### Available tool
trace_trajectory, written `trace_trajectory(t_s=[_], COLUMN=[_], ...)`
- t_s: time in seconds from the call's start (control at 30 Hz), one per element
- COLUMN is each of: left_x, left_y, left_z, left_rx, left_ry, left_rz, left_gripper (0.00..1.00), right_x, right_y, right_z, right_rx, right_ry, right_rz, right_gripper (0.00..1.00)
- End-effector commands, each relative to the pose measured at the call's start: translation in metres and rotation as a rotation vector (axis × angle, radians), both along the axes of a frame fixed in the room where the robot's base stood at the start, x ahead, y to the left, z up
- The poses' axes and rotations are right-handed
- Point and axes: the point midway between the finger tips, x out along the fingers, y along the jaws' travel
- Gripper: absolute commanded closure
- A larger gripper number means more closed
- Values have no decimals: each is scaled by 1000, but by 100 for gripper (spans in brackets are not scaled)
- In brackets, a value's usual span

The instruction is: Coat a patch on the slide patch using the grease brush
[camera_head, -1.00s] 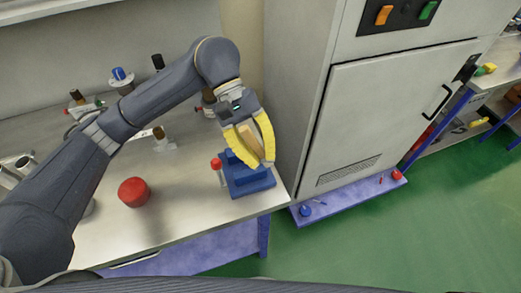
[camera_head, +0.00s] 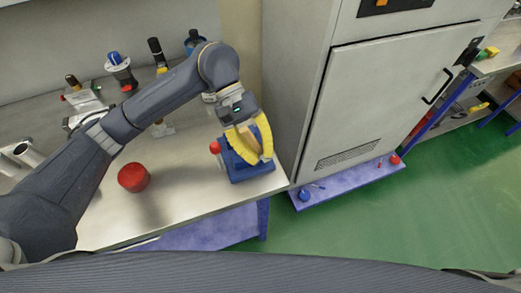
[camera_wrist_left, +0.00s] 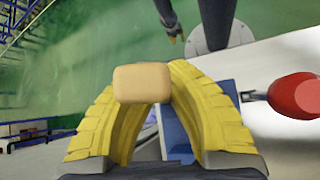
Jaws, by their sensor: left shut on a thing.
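My left gripper (camera_head: 262,158) with yellow fingers is shut on a tan block-shaped piece, apparently the grease brush (camera_wrist_left: 142,83), whose end shows between the fingertips in the left wrist view. Its bristles are hidden. The gripper is over a blue block-like fixture (camera_head: 238,172) at the right front corner of the bench and covers part of it. I cannot tell whether the brush touches it. No slide patch can be made out clearly. In the left wrist view, a dark arm with a yellowish tip, likely my right gripper (camera_wrist_left: 172,36), is small and far off.
Several valve-like fittings line the back. A tall grey cabinet (camera_head: 380,110) stands close on the right.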

Motion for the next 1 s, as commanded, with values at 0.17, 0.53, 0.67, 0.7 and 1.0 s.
trace_trajectory(t_s=[0.17, 0.53, 0.67, 0.7, 1.0], left_x=[0, 0, 0, 0, 0], left_y=[0, 0, 0, 0, 0], left_z=[0, -1, -3, -4, -9], left_rx=[0, 0, 1, 1, 1], left_ry=[0, 0, 0, 0, 0], left_rz=[0, 0, 0, 0, 1], left_gripper=[100, 100, 100, 100, 100], right_x=[-1, -1, -1, -1, -1], right_y=[0, 1, 1, 1, 1], right_z=[0, 0, 0, 0, 0], right_rx=[0, 1, 2, 2, 2], right_ry=[0, 1, 2, 2, 2], right_rz=[0, 0, 0, 0, 0], right_gripper=[72, 72, 72, 72, 72])
